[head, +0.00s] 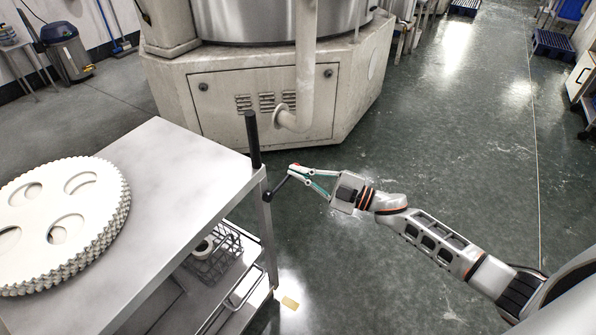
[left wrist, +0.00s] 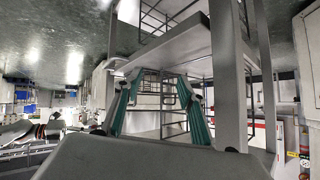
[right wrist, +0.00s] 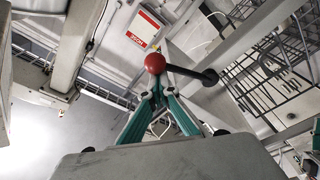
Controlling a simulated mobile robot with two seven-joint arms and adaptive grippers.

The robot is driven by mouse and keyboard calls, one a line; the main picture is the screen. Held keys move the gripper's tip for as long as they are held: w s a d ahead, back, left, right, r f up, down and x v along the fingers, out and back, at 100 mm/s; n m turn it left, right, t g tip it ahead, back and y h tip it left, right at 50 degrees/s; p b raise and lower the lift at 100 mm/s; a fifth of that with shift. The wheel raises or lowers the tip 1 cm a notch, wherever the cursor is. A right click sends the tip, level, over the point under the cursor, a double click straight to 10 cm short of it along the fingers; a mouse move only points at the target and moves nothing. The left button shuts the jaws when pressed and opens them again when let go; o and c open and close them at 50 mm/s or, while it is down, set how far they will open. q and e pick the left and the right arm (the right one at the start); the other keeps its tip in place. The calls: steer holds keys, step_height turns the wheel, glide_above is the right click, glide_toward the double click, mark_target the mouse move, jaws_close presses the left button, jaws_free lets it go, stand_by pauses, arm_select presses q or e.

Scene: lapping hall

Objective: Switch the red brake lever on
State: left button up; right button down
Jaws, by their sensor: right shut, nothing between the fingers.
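The brake lever shows in the right wrist view as a red ball knob (right wrist: 155,63) on a dark rod (right wrist: 188,73). In the head view its dark rod (head: 278,186) sticks out from the near right corner post of a steel cart (head: 185,165). My right gripper (head: 293,172) is shut and empty, its fingertips at the knob end of the rod. In the right wrist view the shut fingertips (right wrist: 158,88) overlap the knob's lower edge; I cannot tell whether they touch. My left gripper (left wrist: 155,88) is open and empty in the left wrist view, out of the head view.
Toothed discs (head: 60,220) are stacked on the cart top. A black upright handle (head: 252,140) stands at the cart's corner. A wire basket (head: 215,255) is on the lower shelf. A large machine (head: 260,95) stands behind.

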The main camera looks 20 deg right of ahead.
arm_select(q)
steer(key=shift+w+d+r+b, duration=0.1)
steer(key=shift+w+d+b, duration=0.1)
steer(key=shift+b, duration=0.15)
arm_select(e)
step_height(320, 180, down, 9)
steer(key=m+t+h, duration=0.1)
steer(key=m+t, duration=0.1)
steer(key=m, duration=1.1)
steer(key=shift+t+h, duration=0.3)
steer(key=shift+h, duration=0.1)
steer(key=shift+s+a+f, duration=0.1)
steer(key=shift+s, duration=0.05)
steer(key=v, duration=1.2)
steer(key=shift+r, duration=0.25)
